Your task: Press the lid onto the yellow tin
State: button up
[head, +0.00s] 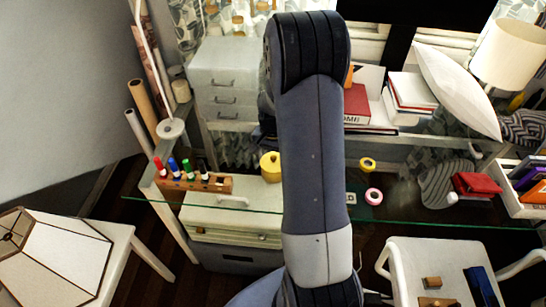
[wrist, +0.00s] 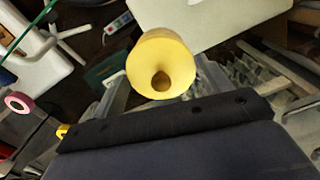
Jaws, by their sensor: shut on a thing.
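The yellow tin (head: 270,173) stands upright on the glass table, just left of my arm in the head view. The round yellow lid (wrist: 178,72) with a darker small knob shows near the middle of the wrist view. My gripper (wrist: 163,88) has its grey fingers on either side of the lid and is shut on it. The lid is over the tin, but I cannot tell whether it is fully seated or a little above the rim. In the head view my arm hides the gripper.
A wooden holder (head: 208,184) with several coloured markers stands left of the tin. A yellow tape roll (head: 367,164) and a pink tape roll (head: 374,196) lie to the right. Books (head: 410,90) and a white pillow (head: 455,88) are behind. The glass edge is in front.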

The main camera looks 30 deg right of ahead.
jog(key=o, duration=1)
jog(key=shift+o, duration=0.3)
jog(key=shift+r, duration=0.1)
jog(key=shift+r+p, duration=2.35)
jog(key=shift+r, duration=1.1)
jog(key=shift+c, duration=0.6)
grip_shut()
